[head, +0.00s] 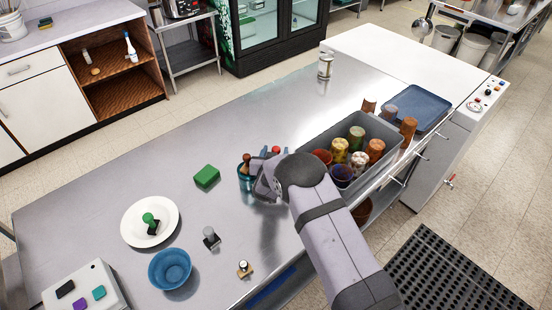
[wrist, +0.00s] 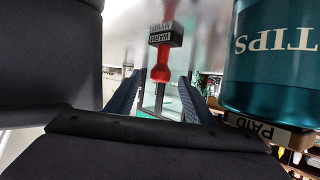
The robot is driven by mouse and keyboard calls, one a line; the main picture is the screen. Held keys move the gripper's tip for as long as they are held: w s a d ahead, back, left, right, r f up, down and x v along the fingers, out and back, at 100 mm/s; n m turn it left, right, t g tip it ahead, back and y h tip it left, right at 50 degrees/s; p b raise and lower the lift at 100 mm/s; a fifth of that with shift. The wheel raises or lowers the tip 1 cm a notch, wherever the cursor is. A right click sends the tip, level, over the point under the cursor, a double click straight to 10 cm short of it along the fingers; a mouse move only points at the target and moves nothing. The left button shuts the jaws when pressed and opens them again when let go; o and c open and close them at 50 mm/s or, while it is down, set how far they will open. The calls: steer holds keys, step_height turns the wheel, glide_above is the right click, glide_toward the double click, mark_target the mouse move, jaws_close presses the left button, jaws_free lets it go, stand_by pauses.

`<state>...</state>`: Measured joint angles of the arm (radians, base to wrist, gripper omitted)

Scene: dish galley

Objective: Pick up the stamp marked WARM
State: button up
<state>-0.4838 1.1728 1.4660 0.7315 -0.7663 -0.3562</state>
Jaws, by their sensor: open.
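The WARM stamp has a red handle and a dark block with a light label reading WARM (wrist: 160,69). In the wrist view it shows upside down, its handle pointing toward my gripper (wrist: 159,80). The open fingers are to either side of the line of the handle, with nothing held. Whether the handle lies between the fingertips or just beyond them, I cannot tell. In the head view a red knob (head: 276,150), apparently its handle, shows just behind my gripper (head: 266,172); the rest is hidden.
A teal tin marked TIPS (wrist: 275,60) stands close beside the fingers, with a PAID block (wrist: 258,128) at its rim. A grey bin (head: 312,145) of tumblers is right of my gripper. Other stamps stand on the counter and plate (head: 132,232).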

steer(key=c, duration=1.1)
steer(key=shift+r, duration=0.1)
steer(key=shift+c, duration=0.2)
step_height(320, 180, up, 10)
steer(key=b, duration=0.3)
